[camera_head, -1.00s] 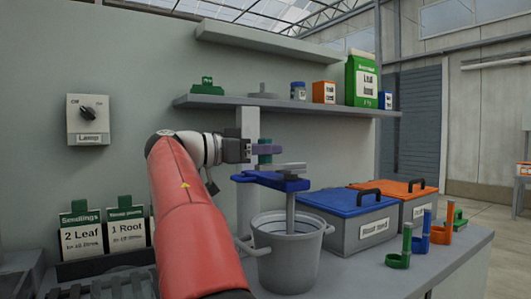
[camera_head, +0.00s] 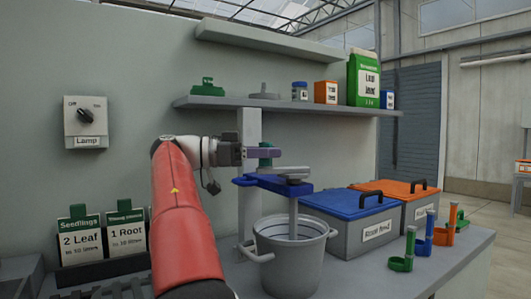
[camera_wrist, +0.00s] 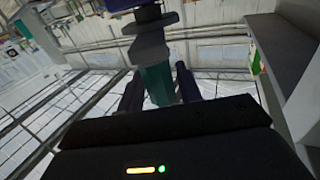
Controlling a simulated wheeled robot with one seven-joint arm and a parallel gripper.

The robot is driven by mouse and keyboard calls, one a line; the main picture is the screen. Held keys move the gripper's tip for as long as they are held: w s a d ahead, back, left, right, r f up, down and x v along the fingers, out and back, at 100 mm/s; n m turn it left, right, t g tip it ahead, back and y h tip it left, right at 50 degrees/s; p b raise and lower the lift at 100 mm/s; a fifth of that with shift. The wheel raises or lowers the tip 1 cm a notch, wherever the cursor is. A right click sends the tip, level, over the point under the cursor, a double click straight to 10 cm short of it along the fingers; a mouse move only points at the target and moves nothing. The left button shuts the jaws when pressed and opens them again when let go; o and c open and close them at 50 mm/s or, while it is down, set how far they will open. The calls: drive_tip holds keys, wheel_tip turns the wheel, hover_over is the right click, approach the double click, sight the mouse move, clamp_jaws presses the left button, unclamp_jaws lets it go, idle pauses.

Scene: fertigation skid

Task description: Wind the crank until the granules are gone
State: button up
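The crank's grey arm (camera_head: 290,173) lies across the top of a blue bracket (camera_head: 275,186) on a grey post. A shaft (camera_head: 293,215) runs from it down into a grey two-handled bucket (camera_head: 283,268). The green crank handle (camera_head: 265,159) stands at the arm's left end. My gripper (camera_head: 262,153) reaches in from the left, its dark purple fingers around the handle. In the wrist view the green handle (camera_wrist: 157,86) sits between both fingers, with my gripper (camera_wrist: 160,88) shut on it. The granules are not visible; the bucket's bottom is hidden.
A blue-lidded box (camera_head: 350,202) and an orange-lidded box (camera_head: 397,188) stand right of the bucket. Green, blue and orange scoops line the bench's right side. Seedling cards (camera_head: 80,240) stand at left. A shelf (camera_head: 280,104) with packages runs above my gripper.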

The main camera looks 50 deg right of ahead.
drive_tip(key=shift+o, duration=1.1)
drive_tip(key=shift+s, duration=0.1)
